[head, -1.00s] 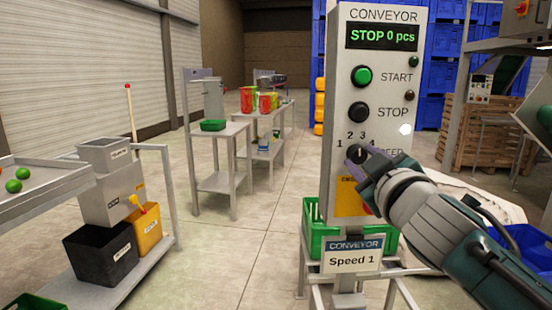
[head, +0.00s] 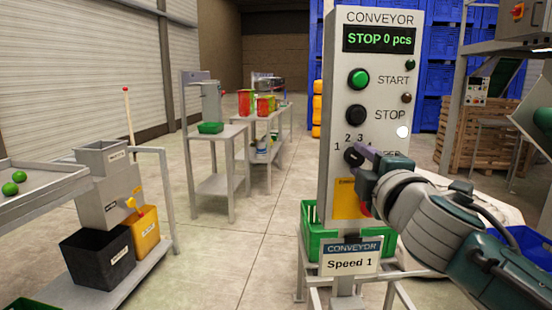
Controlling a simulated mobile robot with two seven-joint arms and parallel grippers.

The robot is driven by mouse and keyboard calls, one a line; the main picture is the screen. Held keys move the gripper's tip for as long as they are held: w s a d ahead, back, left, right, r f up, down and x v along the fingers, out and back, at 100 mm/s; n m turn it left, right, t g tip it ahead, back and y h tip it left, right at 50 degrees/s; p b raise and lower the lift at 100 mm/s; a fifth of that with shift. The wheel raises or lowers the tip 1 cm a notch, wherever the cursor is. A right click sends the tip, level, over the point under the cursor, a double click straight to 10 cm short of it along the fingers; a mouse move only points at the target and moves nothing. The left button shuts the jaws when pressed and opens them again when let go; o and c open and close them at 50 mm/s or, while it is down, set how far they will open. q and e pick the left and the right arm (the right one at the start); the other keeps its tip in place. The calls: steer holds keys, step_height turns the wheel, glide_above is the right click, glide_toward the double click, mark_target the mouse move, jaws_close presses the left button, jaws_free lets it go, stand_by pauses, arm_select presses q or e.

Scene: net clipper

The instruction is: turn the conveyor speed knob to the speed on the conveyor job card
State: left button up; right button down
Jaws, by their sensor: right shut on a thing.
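The conveyor control panel (head: 385,22) stands upright with a display reading "STOP 0 pcs", a green START button (head: 358,79) and a black STOP button (head: 357,115). The black speed knob (head: 351,156) sits below, with numbers 1, 2 and 3 visible around it; the rest of the scale is hidden. My right gripper (head: 361,157) is shut on the knob, coming from the lower right. Its fingers cover part of the knob, so I cannot tell its exact setting. The conveyor job card (head: 350,262) below reads "Speed 1". My left gripper is out of view.
A yellow plate (head: 345,203) with a partly hidden red button lies just below the knob. A green crate (head: 312,232) stands behind the card. A cart (head: 125,283) with bins is at left. The floor between cart and panel is clear.

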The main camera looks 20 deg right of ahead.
steer(key=shift+n, duration=0.5)
steer(key=shift+c, duration=2.4)
jaws_free()
steer(key=v, duration=1)
